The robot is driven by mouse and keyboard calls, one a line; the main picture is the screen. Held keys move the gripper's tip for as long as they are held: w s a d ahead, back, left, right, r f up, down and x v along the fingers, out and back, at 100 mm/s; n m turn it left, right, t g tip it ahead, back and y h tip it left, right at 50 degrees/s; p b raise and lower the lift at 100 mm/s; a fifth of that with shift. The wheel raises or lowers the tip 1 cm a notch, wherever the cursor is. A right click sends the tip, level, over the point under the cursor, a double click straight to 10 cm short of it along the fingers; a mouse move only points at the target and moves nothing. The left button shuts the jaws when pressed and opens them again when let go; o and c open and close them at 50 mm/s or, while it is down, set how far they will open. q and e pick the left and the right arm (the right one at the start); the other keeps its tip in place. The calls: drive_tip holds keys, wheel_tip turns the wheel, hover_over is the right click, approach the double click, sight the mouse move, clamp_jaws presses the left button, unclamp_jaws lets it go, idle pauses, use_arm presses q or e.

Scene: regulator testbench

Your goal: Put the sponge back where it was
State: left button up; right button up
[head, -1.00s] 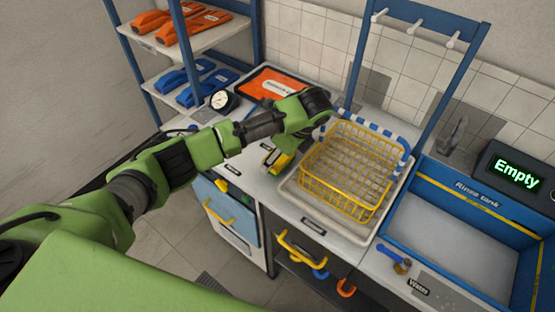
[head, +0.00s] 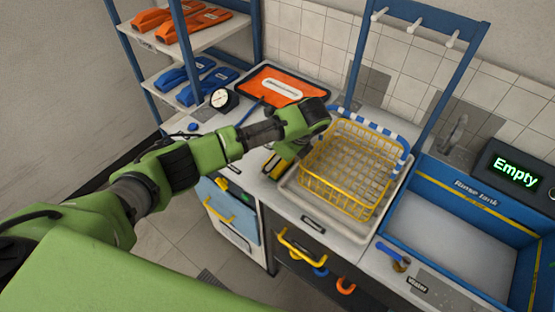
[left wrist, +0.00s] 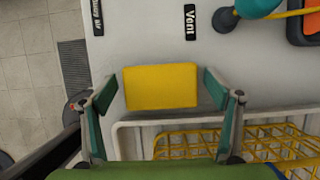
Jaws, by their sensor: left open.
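A yellow block-shaped sponge (left wrist: 161,86) lies on the pale worktop, as the left wrist view shows. My left gripper (left wrist: 159,94) is open, with one finger on each side of the sponge and a small gap at each side. In the head view, the sponge (head: 273,163) is a small yellow patch, partly hidden by my left gripper (head: 280,166), just left of the yellow wire basket (head: 345,205). The wrist view shows the basket's edge below the sponge. My right gripper is in neither view.
The basket stands on a pale tray (head: 300,203). The blue rinse tank (head: 425,185) is at right, with a display reading "Empty" (head: 516,170). A gauge (head: 223,99) and orange tray (head: 283,86) are behind my arm. A worktop label reads "Vent" (left wrist: 190,22).

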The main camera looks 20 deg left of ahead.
use_arm(q)
drive_tip(key=v, duration=1.2)
drive_tip(key=shift+b, duration=0.35)
drive_tip(key=shift+r, duration=0.1)
